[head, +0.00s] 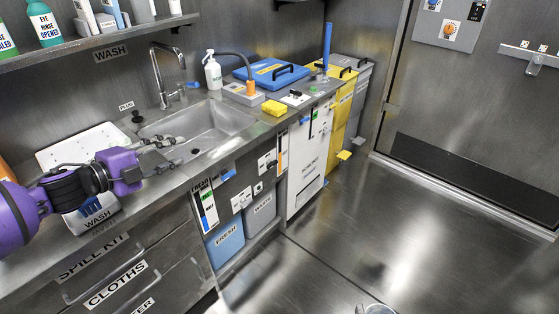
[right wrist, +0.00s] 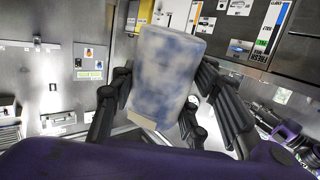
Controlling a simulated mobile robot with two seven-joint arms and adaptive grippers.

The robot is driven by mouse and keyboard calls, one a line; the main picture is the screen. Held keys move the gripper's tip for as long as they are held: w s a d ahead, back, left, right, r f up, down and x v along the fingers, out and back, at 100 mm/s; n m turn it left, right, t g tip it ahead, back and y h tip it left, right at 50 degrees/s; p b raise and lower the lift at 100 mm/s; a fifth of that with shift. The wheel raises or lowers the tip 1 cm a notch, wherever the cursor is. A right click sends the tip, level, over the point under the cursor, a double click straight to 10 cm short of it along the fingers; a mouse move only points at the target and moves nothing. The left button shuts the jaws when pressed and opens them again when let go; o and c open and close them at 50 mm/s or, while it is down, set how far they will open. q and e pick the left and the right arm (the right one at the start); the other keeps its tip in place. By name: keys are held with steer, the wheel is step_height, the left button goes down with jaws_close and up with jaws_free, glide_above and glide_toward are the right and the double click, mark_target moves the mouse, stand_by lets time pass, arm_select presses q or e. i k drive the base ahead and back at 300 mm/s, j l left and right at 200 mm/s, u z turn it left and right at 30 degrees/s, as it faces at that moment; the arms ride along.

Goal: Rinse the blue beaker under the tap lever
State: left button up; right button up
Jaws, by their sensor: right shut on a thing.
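The steel tap (head: 157,72) arches over the sink (head: 215,128), with a small blue tap lever (head: 190,86) at its base. My left gripper (head: 181,151) is open and empty over the near left part of the sink, short of the lever.
A white drainboard (head: 82,146) lies left. A shelf (head: 100,40) hangs above. The floor (head: 400,220) is clear at right.

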mark_target(179, 85)
steer(key=i+j, duration=0.25)
steer(key=i, duration=0.15)
steer(key=i+j, duration=0.25)
steer(key=i, duration=0.15)
steer(key=i+j, duration=0.3)
steer(key=i, duration=0.1)
